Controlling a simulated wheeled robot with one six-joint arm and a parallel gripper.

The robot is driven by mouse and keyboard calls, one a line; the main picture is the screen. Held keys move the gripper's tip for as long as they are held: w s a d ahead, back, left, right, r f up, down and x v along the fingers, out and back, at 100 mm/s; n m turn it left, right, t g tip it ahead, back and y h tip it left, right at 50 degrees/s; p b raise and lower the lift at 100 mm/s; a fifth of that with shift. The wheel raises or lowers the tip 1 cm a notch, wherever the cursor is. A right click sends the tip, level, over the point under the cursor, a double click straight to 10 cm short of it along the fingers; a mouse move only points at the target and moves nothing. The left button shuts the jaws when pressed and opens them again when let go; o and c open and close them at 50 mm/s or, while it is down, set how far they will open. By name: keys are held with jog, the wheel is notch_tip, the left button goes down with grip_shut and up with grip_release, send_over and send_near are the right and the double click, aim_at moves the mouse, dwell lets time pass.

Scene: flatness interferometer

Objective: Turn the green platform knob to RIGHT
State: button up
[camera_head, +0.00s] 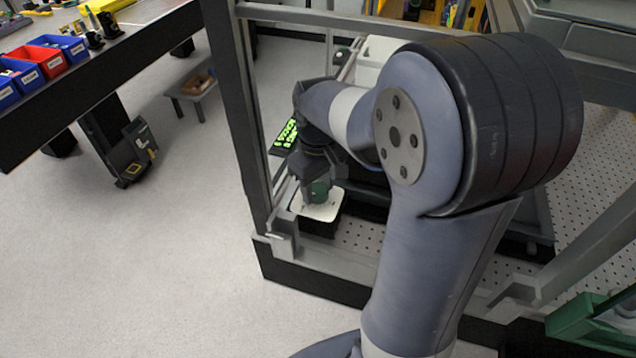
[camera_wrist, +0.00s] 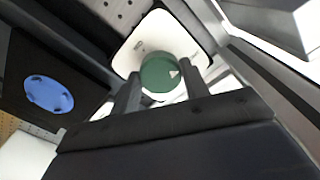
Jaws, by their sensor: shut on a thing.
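The green platform knob (camera_wrist: 158,73) is round, with a small white triangle mark near its right side in the wrist view. It sits on a white plate (camera_wrist: 133,53) with rounded corners. The fingers hide parts of the knob's sides. Any position labels on the plate are too small or hidden to read.
A grey frame post (camera_head: 237,110) stands close left of my gripper, and a perforated plate (camera_head: 362,236) lies to the right. A blue disc (camera_wrist: 48,94) on a dark block is left in the wrist view. A bench with blue and red bins (camera_head: 48,62) stands far left.

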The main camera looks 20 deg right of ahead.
aim_at(318, 189)
jog(key=shift+m, duration=0.8)
jog(key=o, duration=1)
notch_tip(318, 189, up, 8)
jog(key=shift+f, duration=0.2)
jog(key=shift+f, duration=0.15)
notch_tip(318, 189, down, 7)
jog(key=shift+f, duration=0.1)
